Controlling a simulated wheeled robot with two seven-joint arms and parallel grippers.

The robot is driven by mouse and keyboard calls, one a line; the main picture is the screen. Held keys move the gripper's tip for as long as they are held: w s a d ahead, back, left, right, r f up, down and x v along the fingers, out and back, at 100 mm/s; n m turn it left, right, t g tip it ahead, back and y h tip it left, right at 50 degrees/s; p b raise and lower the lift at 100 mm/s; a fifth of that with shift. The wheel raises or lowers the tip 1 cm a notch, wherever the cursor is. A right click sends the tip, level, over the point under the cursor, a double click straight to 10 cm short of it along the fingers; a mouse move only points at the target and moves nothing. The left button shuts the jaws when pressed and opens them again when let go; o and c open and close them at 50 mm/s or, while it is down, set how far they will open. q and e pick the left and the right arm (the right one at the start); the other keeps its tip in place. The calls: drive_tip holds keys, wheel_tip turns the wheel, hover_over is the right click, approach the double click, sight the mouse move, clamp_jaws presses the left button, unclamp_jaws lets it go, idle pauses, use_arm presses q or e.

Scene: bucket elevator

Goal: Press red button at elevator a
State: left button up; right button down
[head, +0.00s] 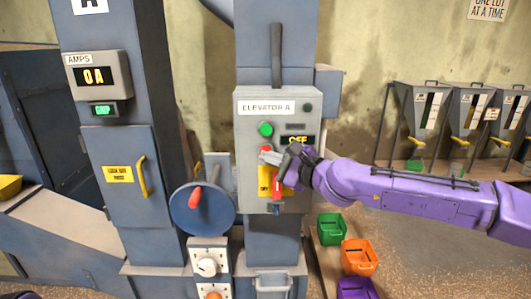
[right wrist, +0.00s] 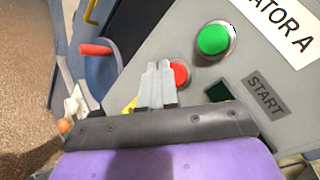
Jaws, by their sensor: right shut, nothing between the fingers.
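The grey control box (head: 240,195) labelled ELEVATOR A stands on the blue column. Its round green button (head: 265,129) sits above the red button (head: 265,149), which is partly covered by my gripper. In the right wrist view the red button (right wrist: 180,74) shows just right of my fingertips, with the green button (right wrist: 213,39) further up and right. My right gripper (head: 266,157) is shut and empty, with its tips at the red button's lower edge. I cannot tell whether they touch it.
A display (head: 299,140) on the box reads OFF. A red lever (head: 277,186) hangs below, partly behind my gripper. A blue handwheel (head: 202,208) with a red handle is to the left.

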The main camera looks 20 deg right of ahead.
drive_tip(key=shift+s, duration=0.25)
drive_tip(key=shift+s+a, duration=0.1)
drive_tip(key=s, duration=0.2)
drive_tip(key=s+a+p, duration=0.1)
drive_tip(key=s, duration=0.1)
drive_tip(key=shift+s+a, duration=0.15)
drive_tip(key=shift+s, duration=0.15)
idle(0.4)
